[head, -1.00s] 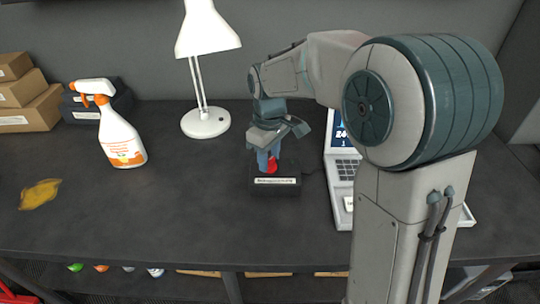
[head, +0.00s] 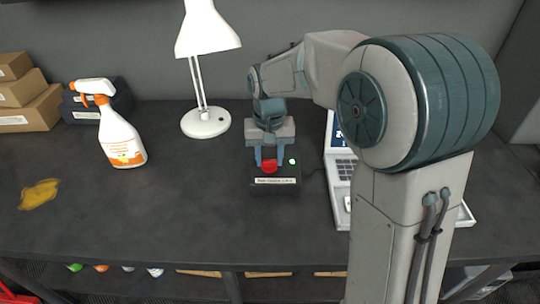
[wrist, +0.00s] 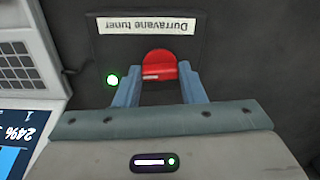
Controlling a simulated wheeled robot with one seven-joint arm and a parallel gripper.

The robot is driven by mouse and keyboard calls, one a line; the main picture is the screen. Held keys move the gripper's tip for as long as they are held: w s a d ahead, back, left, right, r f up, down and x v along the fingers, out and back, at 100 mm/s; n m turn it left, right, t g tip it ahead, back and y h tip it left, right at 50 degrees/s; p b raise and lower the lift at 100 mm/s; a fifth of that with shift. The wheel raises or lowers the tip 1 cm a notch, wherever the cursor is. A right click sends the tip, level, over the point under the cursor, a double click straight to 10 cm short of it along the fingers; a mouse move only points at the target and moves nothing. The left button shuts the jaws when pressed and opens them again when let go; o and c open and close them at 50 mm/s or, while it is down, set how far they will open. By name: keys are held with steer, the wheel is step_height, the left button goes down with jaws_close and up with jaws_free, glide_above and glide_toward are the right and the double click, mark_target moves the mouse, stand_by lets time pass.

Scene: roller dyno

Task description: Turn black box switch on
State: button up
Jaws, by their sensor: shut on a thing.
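The black box (head: 273,188) sits on the dark table, with a white label on its front; in the wrist view (wrist: 215,50) the label reads "Durravane tuner". A red switch (head: 269,168) is on its top, and a small light (head: 293,161) beside it glows green. My gripper (head: 270,163) is over the box, pointing down. In the wrist view my gripper (wrist: 160,75) has its two blue fingers on either side of the red switch (wrist: 159,66), shut on it. Part of the switch's near side is hidden or dark.
A white lamp (head: 205,123) is behind to the left, and a spray bottle (head: 121,138) stands further left. A yellow cloth-like patch (head: 39,194) lies at the left.

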mark_target(270, 160)
steer(key=shift+m, duration=0.7)
steer(key=o, duration=1)
step_height(270, 160, up, 14)
steer(key=shift+f, duration=0.1)
